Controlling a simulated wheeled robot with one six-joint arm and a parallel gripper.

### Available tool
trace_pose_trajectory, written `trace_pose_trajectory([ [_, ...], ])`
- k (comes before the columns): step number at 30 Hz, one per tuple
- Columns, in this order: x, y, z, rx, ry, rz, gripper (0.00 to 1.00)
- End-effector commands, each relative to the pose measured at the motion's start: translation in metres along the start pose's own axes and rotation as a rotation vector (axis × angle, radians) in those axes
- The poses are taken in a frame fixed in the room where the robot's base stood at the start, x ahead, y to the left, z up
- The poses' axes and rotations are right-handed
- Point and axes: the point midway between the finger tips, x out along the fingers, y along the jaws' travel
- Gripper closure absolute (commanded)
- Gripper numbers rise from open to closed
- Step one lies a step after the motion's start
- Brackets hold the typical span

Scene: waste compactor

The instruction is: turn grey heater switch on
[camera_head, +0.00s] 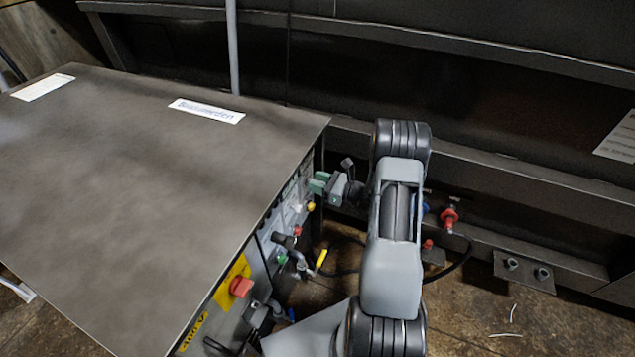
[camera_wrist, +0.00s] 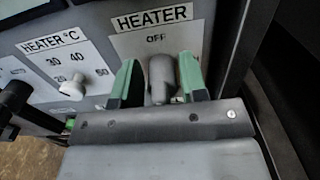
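The grey heater switch (camera_wrist: 161,76) is in the wrist view, below the label HEATER with OFF printed just above the knob. Its grip points up toward OFF. My gripper (camera_wrist: 160,80) has its two green fingers on either side of the knob, with a small gap visible on each side, so it looks open around it. In the head view my gripper (camera_head: 322,183) is at the far end of the cabinet's control side. The switch itself is hidden there.
A white heater temperature dial (camera_wrist: 73,86) is left of the switch. The metal cabinet (camera_head: 150,150) carries a red emergency button (camera_head: 241,286), a yellow knob (camera_head: 311,206) and cables on its control side. The compactor wall (camera_head: 480,100) stands close behind my arm.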

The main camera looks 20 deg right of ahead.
Motion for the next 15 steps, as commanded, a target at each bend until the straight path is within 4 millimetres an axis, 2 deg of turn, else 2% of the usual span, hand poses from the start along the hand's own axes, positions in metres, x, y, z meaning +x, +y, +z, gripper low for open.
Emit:
trace_pose_trajectory([
  [11, 0.0033, 0.0002, -0.0001, 0.000, 0.000, 0.001, 0.62],
  [15, 0.0032, 0.0002, -0.0001, 0.000, 0.000, 0.001, 0.75],
])
